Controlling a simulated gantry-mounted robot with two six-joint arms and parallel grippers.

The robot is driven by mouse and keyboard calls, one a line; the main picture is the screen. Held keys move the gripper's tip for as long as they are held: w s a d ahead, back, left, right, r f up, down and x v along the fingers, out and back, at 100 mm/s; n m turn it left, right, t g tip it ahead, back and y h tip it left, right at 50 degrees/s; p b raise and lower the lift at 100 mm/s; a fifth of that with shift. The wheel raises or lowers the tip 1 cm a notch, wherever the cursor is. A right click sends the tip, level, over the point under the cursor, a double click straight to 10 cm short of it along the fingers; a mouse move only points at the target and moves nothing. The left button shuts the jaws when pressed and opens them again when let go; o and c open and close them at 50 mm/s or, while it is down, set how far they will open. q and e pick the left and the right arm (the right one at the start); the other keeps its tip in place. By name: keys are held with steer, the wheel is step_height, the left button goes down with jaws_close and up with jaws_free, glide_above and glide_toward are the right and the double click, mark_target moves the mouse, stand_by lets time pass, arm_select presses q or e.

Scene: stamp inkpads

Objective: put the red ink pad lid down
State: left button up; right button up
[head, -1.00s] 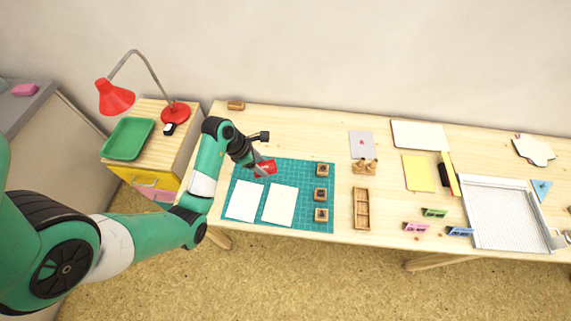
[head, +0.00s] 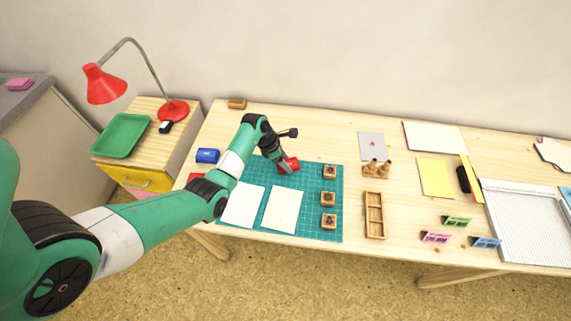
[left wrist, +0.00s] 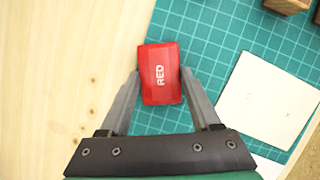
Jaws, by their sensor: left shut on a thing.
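The red ink pad lid (head: 288,165), marked RED, is held between the fingertips of my left gripper (head: 284,166). In the left wrist view the lid (left wrist: 161,76) sits between the two fingers, over the edge of the teal cutting mat (left wrist: 215,40) and the bare wood. I cannot tell if it touches the surface below. A red object (head: 194,176), perhaps the red pad base, lies left of the mat, partly hidden by my left arm. My right gripper is not in view.
A blue ink pad (head: 207,155) lies at the table's left. White papers (head: 283,209) and several wooden stamps (head: 328,198) lie on the mat. A wooden tray (head: 374,216) stands right of it. Bare table (head: 325,130) lies behind the mat.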

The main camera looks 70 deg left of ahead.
arm_select(q)
steer(key=shift+r, duration=0.15)
steer(key=o, duration=1.3)
steer(key=shift+r, duration=0.3)
steer(key=p+v, duration=0.6)
steer(key=v, duration=0.5)
steer(key=shift+r, duration=0.15)
